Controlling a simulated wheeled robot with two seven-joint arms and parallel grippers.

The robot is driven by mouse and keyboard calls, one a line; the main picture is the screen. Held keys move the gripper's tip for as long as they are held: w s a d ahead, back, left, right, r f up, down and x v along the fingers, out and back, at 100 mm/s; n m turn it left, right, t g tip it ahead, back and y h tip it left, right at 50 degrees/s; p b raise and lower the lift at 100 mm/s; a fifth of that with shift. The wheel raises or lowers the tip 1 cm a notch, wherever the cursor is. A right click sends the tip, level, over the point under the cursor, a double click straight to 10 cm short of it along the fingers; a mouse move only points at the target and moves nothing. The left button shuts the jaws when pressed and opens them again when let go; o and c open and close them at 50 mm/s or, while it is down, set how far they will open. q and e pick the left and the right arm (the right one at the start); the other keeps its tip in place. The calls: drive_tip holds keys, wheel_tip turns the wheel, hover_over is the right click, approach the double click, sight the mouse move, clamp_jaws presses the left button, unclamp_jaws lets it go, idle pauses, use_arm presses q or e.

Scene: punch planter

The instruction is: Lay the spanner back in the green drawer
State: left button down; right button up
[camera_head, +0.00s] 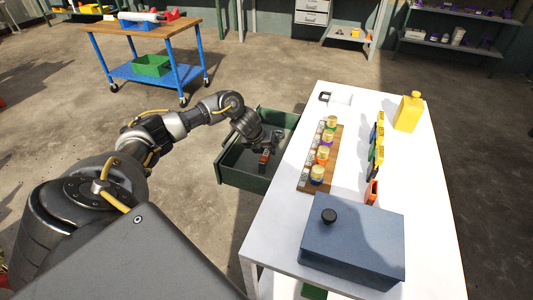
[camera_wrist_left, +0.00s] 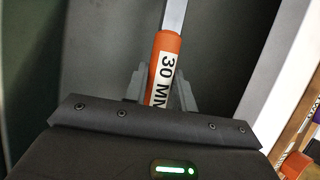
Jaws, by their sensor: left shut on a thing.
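The green drawer (camera_head: 246,181) stands open at the left side of the white workbench. My left gripper (camera_head: 266,152) is over the drawer's inside and points down into it. It is shut on the spanner (camera_head: 264,159), whose orange handle shows between the fingers. In the left wrist view the left gripper (camera_wrist_left: 161,88) holds the spanner's orange grip (camera_wrist_left: 163,62) with a "30 MM" label, and a grey metal shank runs away from it. The spanner's far end is out of that view. I cannot tell whether the spanner touches the drawer floor. My right gripper is not in view.
On the white workbench (camera_head: 375,105) are a wooden rack (camera_head: 333,152) with several jars, a yellow bottle (camera_head: 409,112) and a blue-grey lidded box (camera_head: 352,240). A blue cart (camera_head: 150,73) with a green bin stands at the back left. The floor left of the drawer is clear.

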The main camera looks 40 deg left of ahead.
use_arm(q)
drive_tip(key=shift+s+f, duration=0.1)
drive_tip(key=shift+f, duration=0.4)
drive_tip(key=c, duration=1.1)
unclamp_jaws()
drive_tip(key=shift+c, duration=0.2)
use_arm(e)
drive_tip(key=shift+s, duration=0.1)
use_arm(q)
drive_tip(key=shift+f, duration=0.1)
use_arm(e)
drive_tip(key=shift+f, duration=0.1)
use_arm(q)
drive_tip(key=shift+f, duration=0.15)
drive_tip(key=shift+a+b, duration=0.1)
drive_tip(key=shift+b, duration=0.2)
drive_tip(key=p+v, duration=0.2)
drive_tip(key=v, duration=0.8)
drive_tip(key=shift+d+r, duration=0.3)
drive_tip(key=shift+r, duration=0.2)
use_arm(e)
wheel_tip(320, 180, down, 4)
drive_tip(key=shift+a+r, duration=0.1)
